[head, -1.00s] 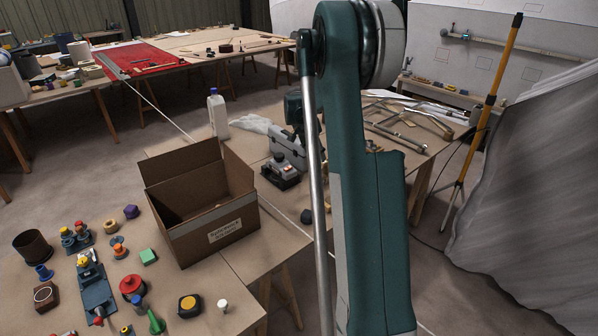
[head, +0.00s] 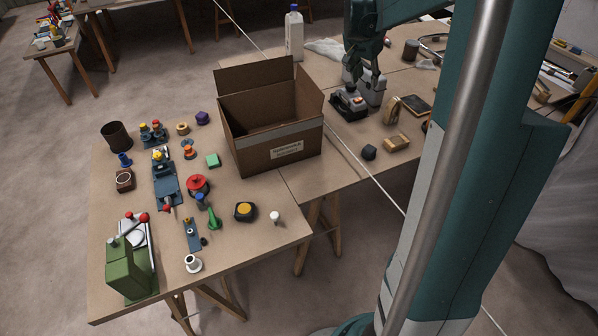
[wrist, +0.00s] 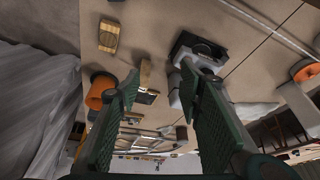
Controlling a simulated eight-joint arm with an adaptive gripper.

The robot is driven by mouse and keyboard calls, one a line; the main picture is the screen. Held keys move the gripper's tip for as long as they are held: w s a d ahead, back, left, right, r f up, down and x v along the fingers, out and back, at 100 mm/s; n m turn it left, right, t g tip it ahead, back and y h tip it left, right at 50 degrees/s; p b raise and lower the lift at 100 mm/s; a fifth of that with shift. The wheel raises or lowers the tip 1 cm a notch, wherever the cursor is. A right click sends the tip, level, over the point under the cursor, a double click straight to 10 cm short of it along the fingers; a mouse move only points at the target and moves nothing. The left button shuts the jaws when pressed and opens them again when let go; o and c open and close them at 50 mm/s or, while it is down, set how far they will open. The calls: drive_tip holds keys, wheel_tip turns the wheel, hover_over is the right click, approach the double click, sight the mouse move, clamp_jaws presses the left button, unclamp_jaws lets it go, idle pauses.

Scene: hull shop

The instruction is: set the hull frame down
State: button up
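My gripper (wrist: 160,72) is open in the wrist view, its two green fingers wide apart with nothing clearly between them. In the head view my gripper (head: 360,70) hangs over the back table, right above or beside a grey block (head: 376,88). A contact between them cannot be made out. I cannot say for sure which thing is the hull frame. A small wooden arched piece (head: 391,112) stands on the back table, right of the gripper. In the wrist view a wooden piece (wrist: 145,74) shows beyond the fingers, near the left one.
An open cardboard box (head: 270,135) stands left of the gripper. A black device (head: 348,106), a wooden block (head: 397,142), a dark plate (head: 418,104) and a white bottle (head: 293,35) are nearby. The front table (head: 260,231) holds several small parts.

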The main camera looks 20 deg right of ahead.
drive_tip(key=s+a+r+n+t+y, duration=0.15)
drive_tip(key=s+a, duration=0.25)
drive_tip(key=a, duration=0.4)
drive_tip(key=s+a+r+n, duration=0.3)
drive_tip(key=s+a, duration=0.1)
drive_tip(key=a, duration=0.3)
drive_tip(key=s+a+r+n+t, duration=0.1)
drive_tip(key=s+a+r+n, duration=0.15)
drive_tip(key=s+a, duration=0.4)
drive_tip(key=s+a+f+n+t+y, duration=0.1)
drive_tip(key=s+a+f+n, duration=0.1)
drive_tip(key=s+a, duration=0.6)
drive_tip(key=s+a+f+n+t+y, duration=0.1)
drive_tip(key=s+a+f+n, duration=0.2)
drive_tip(key=s+a, duration=0.6)
drive_tip(key=a+n, duration=0.1)
drive_tip(key=a, duration=0.1)
drive_tip(key=shift+s+a+n+t+y, duration=0.25)
drive_tip(key=shift+a+n+t+y, duration=0.1)
drive_tip(key=shift+n, duration=0.05)
drive_tip(key=shift+f, duration=0.1)
